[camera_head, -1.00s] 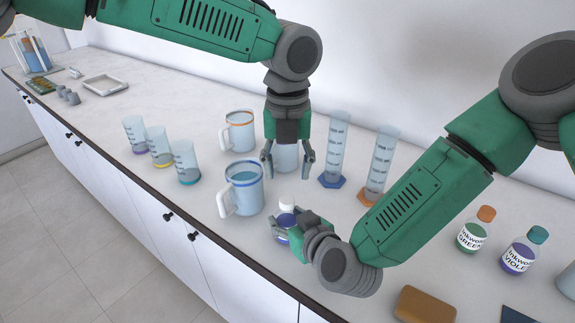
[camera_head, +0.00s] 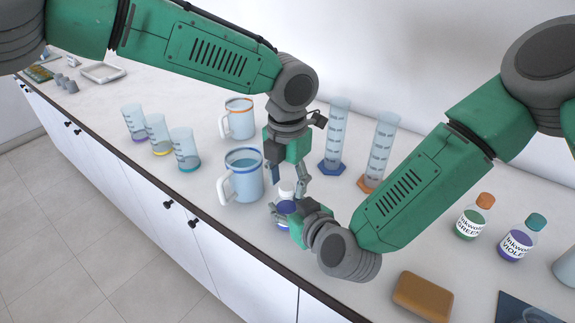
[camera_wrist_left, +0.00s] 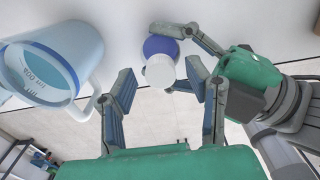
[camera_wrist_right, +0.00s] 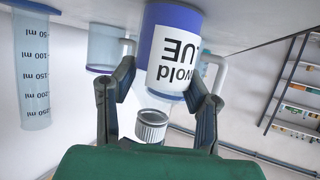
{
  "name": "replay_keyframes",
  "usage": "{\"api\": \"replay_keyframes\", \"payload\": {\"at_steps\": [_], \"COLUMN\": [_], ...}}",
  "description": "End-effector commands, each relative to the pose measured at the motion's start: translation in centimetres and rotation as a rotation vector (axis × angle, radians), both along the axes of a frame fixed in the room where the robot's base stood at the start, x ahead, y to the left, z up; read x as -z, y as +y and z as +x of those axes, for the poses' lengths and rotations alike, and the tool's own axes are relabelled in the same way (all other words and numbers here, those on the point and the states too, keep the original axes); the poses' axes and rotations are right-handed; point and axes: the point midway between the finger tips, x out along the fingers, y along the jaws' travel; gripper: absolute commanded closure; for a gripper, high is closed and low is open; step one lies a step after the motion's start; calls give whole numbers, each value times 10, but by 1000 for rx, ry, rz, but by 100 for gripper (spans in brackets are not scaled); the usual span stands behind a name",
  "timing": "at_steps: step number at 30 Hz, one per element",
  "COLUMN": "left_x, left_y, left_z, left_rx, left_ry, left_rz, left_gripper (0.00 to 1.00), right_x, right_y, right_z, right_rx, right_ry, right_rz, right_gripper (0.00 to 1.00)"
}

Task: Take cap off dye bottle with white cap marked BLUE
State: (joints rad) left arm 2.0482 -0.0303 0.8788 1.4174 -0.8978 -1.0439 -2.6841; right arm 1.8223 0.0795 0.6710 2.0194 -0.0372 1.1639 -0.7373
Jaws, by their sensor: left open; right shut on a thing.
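My right gripper (camera_wrist_right: 160,95) is shut on the bottle, one finger on each side. My left gripper (camera_wrist_left: 167,92) is open and empty just above the cap, which appears between its fingers but slightly beyond their tips.
A blue-rimmed mug (camera_head: 243,176) stands close left of the bottle, an orange-rimmed mug (camera_head: 239,118) behind it. Measuring cylinders (camera_head: 336,140) stand at the back. Green (camera_head: 474,217) and violet (camera_head: 520,238) dye bottles and a brown block (camera_head: 423,296) lie to the right. The bench's front edge is near.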

Motion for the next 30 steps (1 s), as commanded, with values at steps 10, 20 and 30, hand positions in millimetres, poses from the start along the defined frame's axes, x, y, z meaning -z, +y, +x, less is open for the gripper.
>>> {"api": "replay_keyframes", "payload": {"at_steps": [10,20,30], "left_x": [10,10,9], "left_y": [0,0,0], "left_z": [0,0,0], "left_rx": [0,0,-412], "left_ry": [-1,-1,-4], "left_rz": [0,1,4], "left_gripper": [56,100,100], "right_x": [2,2,2], "right_y": [-1,-1,-1], "right_z": [-1,-1,-1], "right_rx": [0,0,0], "right_ry": [5,5,5], "right_rz": [-3,-3,-3], "right_gripper": [100,100,100]}}
